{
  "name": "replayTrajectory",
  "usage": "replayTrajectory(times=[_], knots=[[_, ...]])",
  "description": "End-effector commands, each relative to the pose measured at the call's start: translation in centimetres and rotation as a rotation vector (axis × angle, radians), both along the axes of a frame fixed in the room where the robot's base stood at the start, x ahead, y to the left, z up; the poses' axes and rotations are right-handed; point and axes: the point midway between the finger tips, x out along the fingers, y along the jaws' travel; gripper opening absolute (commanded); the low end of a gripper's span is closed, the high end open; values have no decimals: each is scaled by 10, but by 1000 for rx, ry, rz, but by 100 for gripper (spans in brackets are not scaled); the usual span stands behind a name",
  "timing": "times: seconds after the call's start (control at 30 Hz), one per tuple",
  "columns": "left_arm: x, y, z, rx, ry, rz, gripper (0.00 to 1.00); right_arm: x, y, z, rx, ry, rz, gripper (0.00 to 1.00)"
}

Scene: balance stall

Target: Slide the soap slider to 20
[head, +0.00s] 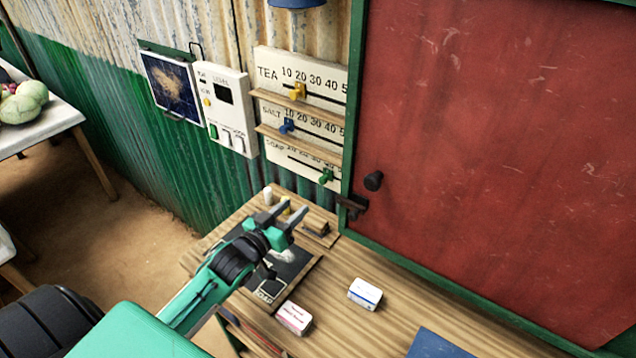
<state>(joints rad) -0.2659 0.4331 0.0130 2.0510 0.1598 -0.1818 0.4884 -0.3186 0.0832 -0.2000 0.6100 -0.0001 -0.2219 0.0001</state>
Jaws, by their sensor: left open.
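The soap slider is a green knob (326,176) on the lowest row of the white scale board (275,147), toward the right end of the visible slot. The soap numbers are partly covered by the ledge above, so its exact reading cannot be told; it sits well right of the low numbers. My left gripper (287,212) is open and empty, over the wooden counter, below and left of the green knob and apart from it. My right gripper is not in view.
Above are a yellow tea knob (298,91) and a blue salt knob (287,126). A red door panel (480,140) with a dark knob (373,181) hides the board's right end. Two small soap packs (365,293) (293,318) lie on the counter (350,325).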

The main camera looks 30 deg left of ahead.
Motion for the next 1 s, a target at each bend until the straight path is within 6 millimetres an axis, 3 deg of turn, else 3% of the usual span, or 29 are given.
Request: replayTrajectory(times=[0.13,0.3,0.4,0.7,1.0], knots=[[24,-3,3,-1,-2,0,43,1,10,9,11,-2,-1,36],[51,-7,3,0,0,0,43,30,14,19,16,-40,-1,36],[67,-9,3,0,0,1,43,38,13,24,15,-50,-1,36],[100,-14,1,0,1,1,43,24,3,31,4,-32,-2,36],[106,-15,0,0,2,1,43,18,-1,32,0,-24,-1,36]])
